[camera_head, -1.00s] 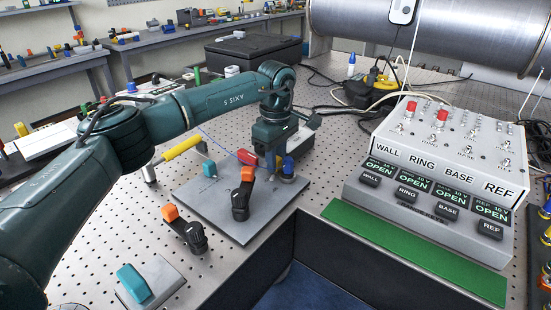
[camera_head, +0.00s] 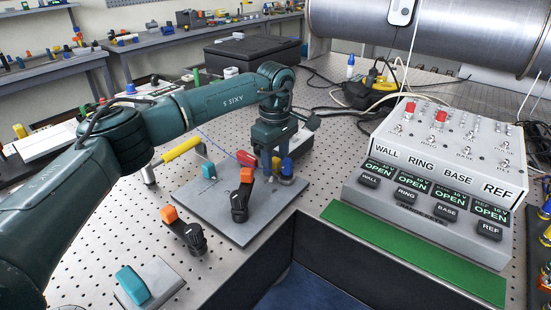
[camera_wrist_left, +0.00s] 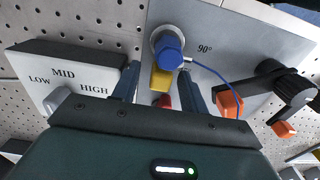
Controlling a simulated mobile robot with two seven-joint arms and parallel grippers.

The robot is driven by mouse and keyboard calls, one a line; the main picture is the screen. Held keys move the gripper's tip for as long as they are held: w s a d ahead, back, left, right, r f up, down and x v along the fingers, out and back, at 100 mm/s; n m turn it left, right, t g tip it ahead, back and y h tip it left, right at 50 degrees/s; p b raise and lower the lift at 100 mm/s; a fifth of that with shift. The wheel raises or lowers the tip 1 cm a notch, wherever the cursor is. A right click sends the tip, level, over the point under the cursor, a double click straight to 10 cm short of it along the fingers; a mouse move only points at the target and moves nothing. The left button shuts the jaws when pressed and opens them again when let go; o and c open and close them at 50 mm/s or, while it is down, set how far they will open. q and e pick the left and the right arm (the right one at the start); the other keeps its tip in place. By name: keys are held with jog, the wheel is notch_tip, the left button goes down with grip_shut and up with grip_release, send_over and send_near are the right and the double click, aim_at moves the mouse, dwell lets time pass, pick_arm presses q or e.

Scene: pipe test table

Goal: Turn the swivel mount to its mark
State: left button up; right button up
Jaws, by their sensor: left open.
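My left gripper (camera_head: 272,168) is open and points down over a grey plate (camera_head: 215,210). Its two fingers show apart in the left wrist view (camera_wrist_left: 160,82). Between and just beyond the fingertips is a part with a blue cap (camera_wrist_left: 169,48) on a round metal collar, with a yellow block (camera_wrist_left: 161,79) and a red part (camera_wrist_left: 164,101) beside it. The blue cap also shows in the head view (camera_head: 287,167), right of the fingers. A "90°" mark (camera_wrist_left: 204,48) is printed on the plate. I cannot tell the swivel mount's exact angle. My right gripper is not in view.
A black lever with an orange end (camera_head: 241,200) is on the plate; another (camera_head: 187,232) is left of it. A teal block (camera_head: 133,284) is at front left. A switch box (camera_head: 450,150) and green strip (camera_head: 410,252) are right. A LOW/MID/HIGH box (camera_wrist_left: 70,75) is near the gripper.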

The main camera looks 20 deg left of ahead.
aim_at(275, 159)
pick_arm(q)
notch_tip(275, 159, up, 13)
dwell(0.5)
